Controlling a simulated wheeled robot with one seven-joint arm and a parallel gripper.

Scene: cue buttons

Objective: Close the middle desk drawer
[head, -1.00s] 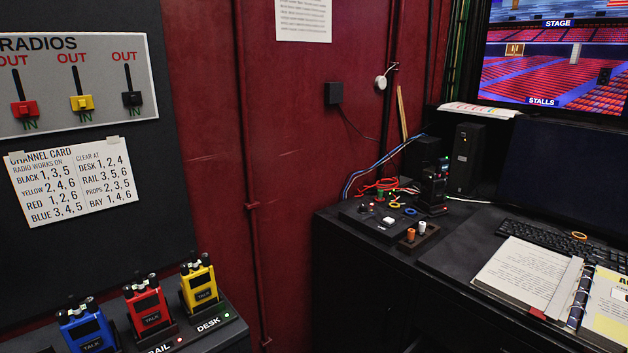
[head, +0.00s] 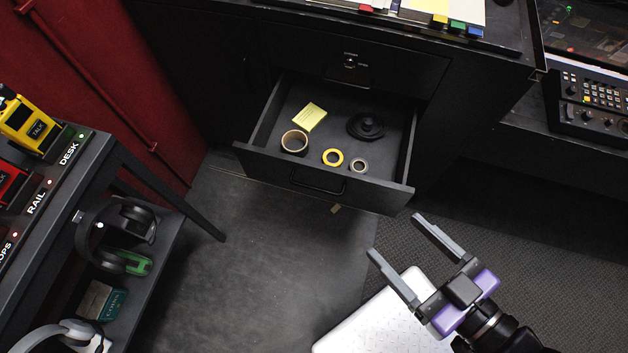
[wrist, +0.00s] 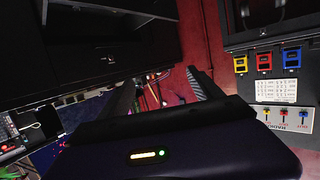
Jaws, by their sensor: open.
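The middle desk drawer (head: 349,190) is pulled out of the black desk in the head view, with a dark bar handle (head: 318,182) on its front. Inside lie a yellow pad (head: 310,116), a tan tape roll (head: 294,142), a yellow ring (head: 333,157), a small grey roll (head: 360,166) and a dark round object (head: 367,125). My gripper (head: 397,237) is open and empty, in front of and to the lower right of the drawer front, apart from it. The wrist view shows the gripper fingers apart (wrist: 163,92), with nothing visible between them.
Above the open drawer, a closed drawer front (head: 390,68) has a lock. At left stands a shelf unit (head: 105,170) with radios on top and headsets (head: 115,235) below. A control panel (head: 590,105) stands at right.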

